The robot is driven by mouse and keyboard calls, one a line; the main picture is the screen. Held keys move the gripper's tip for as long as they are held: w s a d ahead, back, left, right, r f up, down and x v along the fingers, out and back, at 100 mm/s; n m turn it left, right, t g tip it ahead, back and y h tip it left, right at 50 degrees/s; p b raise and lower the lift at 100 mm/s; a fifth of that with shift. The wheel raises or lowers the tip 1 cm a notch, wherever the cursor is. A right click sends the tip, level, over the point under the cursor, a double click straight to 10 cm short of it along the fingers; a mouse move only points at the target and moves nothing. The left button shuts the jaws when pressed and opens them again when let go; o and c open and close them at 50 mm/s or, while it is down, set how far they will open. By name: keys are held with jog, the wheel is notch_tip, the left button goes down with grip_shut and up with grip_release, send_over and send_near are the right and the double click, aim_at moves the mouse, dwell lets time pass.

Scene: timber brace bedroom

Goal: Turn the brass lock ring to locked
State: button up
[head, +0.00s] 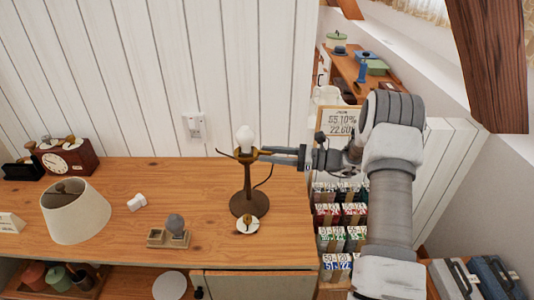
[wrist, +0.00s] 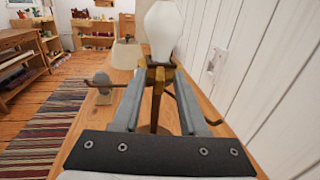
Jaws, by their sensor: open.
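A dark lamp stand (head: 247,185) with a round brown base stands on the wooden cabinet top. A white bulb (head: 245,136) sits upright at its top, also seen in the wrist view (wrist: 163,30). Below the bulb is the brass lock ring (head: 243,155), with thin dark arms sticking out; it also shows in the wrist view (wrist: 152,74). My gripper (head: 264,154) reaches in level from the right. In the wrist view, its open fingers (wrist: 157,78) lie either side of the stand at ring height. I cannot tell whether they touch the ring. No lock marking is readable.
A white round disc with a brass-coloured piece (head: 247,226) lies by the lamp base. A lampshade (head: 75,212), a small white piece (head: 137,202) and a wooden block holder (head: 168,238) stand left. The white plank wall (head: 150,80) is close behind.

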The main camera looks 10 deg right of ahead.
jog(key=shift+w+a, duration=0.2)
jog(key=shift+a, duration=0.25)
grip_shut()
dwell(1.2)
